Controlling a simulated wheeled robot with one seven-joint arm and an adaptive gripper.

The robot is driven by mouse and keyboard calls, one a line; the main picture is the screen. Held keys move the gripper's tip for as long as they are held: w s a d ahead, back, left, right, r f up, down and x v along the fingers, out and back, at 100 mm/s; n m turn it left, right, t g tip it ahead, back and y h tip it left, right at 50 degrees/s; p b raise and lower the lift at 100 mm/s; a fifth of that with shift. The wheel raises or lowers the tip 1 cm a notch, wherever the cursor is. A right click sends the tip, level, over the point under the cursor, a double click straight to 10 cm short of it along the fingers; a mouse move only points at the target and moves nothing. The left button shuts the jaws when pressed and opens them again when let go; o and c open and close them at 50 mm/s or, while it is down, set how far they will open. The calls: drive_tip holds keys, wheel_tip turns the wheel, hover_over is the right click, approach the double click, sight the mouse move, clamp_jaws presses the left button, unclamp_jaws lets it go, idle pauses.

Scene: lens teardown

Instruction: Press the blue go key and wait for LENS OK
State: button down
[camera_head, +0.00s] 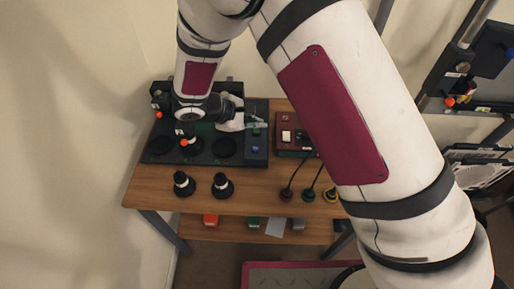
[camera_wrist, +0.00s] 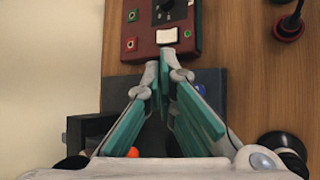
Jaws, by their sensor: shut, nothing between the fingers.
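The blue key (camera_head: 254,150) is on the right strip of the black bench unit (camera_head: 257,163). In the wrist view the blue key (camera_wrist: 200,89) shows just right of my fingers, partly covered by one. My gripper (camera_head: 264,125) is shut and empty above the right edge of the black unit, further back than the key. In the wrist view its fingertips (camera_wrist: 165,62) meet in front of the red box (camera_wrist: 186,52); they appear apart from the key. I cannot read LENS OK or any display text in either view.
The red box (camera_head: 284,145) with a white switch (camera_head: 286,136) stands right of the black unit. Black cylinders (camera_head: 222,186) with pale bands stand on the wooden table (camera_head: 150,193) in front. Cabled plugs (camera_head: 286,195) lie at the front right. My arm hides part of the right side.

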sight(256, 150)
drive_tip(key=shift+f+b, duration=1.7)
drive_tip(key=shift+f, duration=2.7)
drive_tip(key=shift+f, duration=0.4)
drive_tip(key=shift+f+b, duration=0.4)
drive_tip(key=shift+b, duration=0.1)
drive_tip(key=shift+r, duration=0.15)
drive_tip(key=shift+r+p, duration=0.3)
drive_tip(key=shift+r, duration=0.4)
